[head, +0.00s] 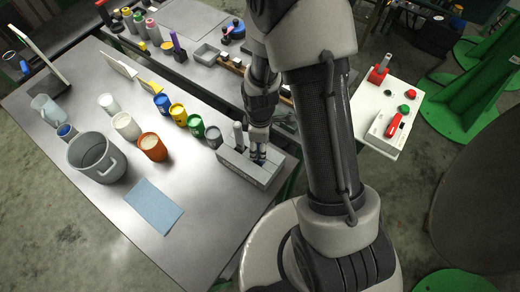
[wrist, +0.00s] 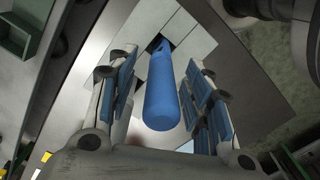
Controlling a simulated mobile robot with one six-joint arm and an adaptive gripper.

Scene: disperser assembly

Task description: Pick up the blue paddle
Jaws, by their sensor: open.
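The blue paddle shows in the wrist view as a rounded blue handle (wrist: 161,95). It stands in a slot of a grey block holder (head: 236,163) at the near right edge of the table. My gripper (head: 257,150) is over that holder and points down. In the wrist view its two fingers with blue pads (wrist: 160,75) are apart, one on each side of the handle. Gaps show between the handle and both pads. The paddle's lower part is hidden in the holder. In the head view my gripper mostly hides the paddle.
A grey handle (head: 238,135) stands in the holder just left of my gripper. Several coloured cups, including a green one (head: 196,125), stand in a row further left. A grey bucket (head: 97,158) and a blue sheet (head: 154,205) are on the table. A control panel (head: 385,112) is at the right.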

